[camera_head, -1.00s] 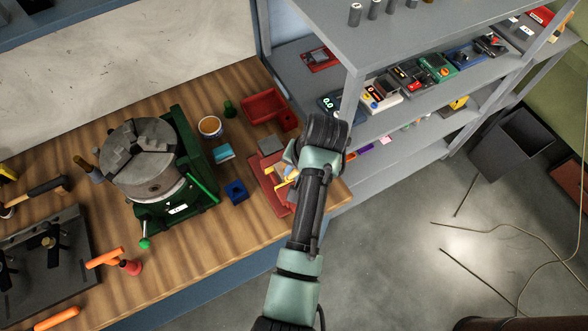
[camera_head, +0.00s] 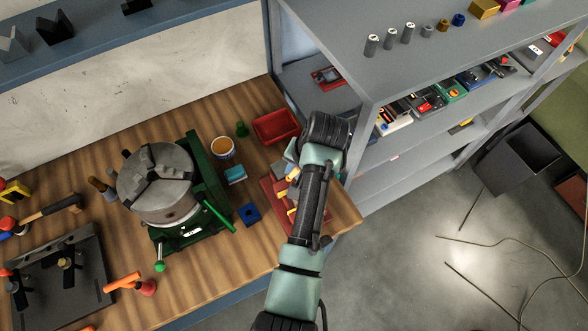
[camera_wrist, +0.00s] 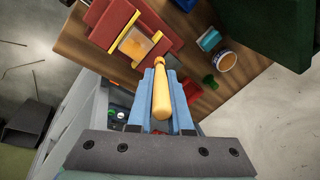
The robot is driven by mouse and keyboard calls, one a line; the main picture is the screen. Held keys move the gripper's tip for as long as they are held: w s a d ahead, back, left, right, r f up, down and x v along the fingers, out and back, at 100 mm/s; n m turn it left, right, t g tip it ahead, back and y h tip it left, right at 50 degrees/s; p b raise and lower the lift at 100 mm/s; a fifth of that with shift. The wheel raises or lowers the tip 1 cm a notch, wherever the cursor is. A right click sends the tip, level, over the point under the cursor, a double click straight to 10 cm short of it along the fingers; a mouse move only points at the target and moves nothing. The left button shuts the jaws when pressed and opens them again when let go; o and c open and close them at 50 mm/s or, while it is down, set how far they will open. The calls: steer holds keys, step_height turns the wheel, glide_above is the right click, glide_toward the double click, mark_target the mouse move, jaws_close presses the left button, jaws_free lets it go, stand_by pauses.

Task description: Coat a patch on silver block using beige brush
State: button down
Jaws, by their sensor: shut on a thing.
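The beige brush (camera_wrist: 161,95) is between the blue fingers of my gripper (camera_wrist: 160,76) in the wrist view. Its rounded handle points back toward the wrist, and its bristles cannot be made out. Ahead of its far end is a red vise-like fixture (camera_wrist: 108,28) with yellow jaws. Between the jaws is a pale block, seemingly the silver block (camera_wrist: 136,45), with an orange area on its face. I cannot tell whether the brush touches it.
A cup with orange contents (camera_head: 222,148), a teal block (camera_head: 235,174), a blue block (camera_head: 249,214) and a red tray (camera_head: 276,127) stand left of my arm. A chuck on a green base (camera_head: 158,180) is farther left. Grey shelves (camera_head: 385,150) stand close on the right.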

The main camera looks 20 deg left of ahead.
steer(key=shift+r+p, duration=0.35)
steer(key=shift+r, duration=0.4)
step_height(320, 180, up, 2)
steer(key=shift+w+a+p, duration=0.1)
steer(key=shift+w+p, duration=0.05)
steer(key=shift+p, duration=0.8)
steer(key=shift+r+p, duration=0.35)
steer(key=shift+r, duration=0.15)
steer(key=shift+f, duration=0.1)
steer(key=shift+d, duration=0.2)
